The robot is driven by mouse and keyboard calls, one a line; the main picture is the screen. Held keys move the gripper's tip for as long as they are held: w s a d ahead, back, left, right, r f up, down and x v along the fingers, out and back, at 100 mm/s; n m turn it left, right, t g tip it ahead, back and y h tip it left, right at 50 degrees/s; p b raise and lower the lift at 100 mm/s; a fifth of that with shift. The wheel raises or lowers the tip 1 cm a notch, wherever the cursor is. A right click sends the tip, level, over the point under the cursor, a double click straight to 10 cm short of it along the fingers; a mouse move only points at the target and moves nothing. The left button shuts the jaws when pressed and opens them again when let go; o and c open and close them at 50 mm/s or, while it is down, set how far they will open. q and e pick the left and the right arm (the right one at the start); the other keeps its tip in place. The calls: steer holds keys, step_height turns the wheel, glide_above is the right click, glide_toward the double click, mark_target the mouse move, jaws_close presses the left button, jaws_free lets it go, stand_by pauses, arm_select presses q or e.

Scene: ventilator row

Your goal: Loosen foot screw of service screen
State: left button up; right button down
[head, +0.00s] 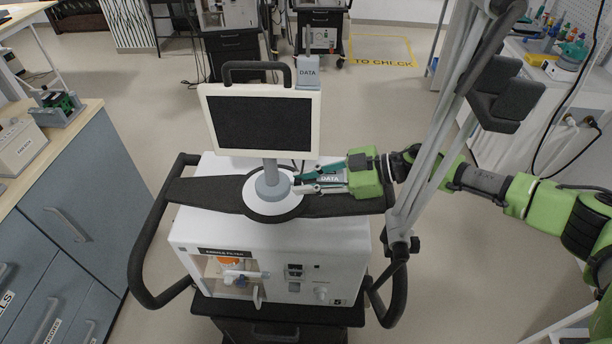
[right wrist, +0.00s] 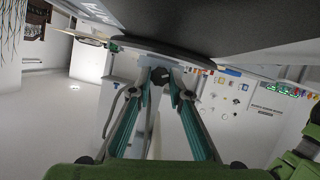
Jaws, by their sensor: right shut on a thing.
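The service screen (head: 262,124) has a dark display in a pale frame. It stands upright on a grey post and round foot (head: 272,190) on top of the white ventilator (head: 200,228). My right gripper (head: 298,182) reaches in from the right, with its fingertips at the side of the foot. In the right wrist view its teal fingers (right wrist: 158,88) are shut on a small dark knob, the foot screw (right wrist: 160,75). In the head view the fingers hide the screw. My left gripper is in neither view.
A grey piece marked DATA (head: 330,178) lies beside the gripper fingers. A pale jointed arm (head: 420,170) rises at the ventilator's right. Black handles (head: 146,240) flank the cart. A drawer cabinet (head: 75,205) stands at left. Floor is clear behind, up to other carts.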

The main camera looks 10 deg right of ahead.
steer(key=shift+s+n+t+p, duration=0.15)
steer(key=shift+n+t+p, duration=0.3)
steer(key=shift+n, duration=0.35)
steer(key=shift+n+t, duration=0.55)
steer(key=shift+n, duration=0.25)
steer(key=c, duration=1.9)
jaws_free()
steer(key=shift+s+f, duration=0.1)
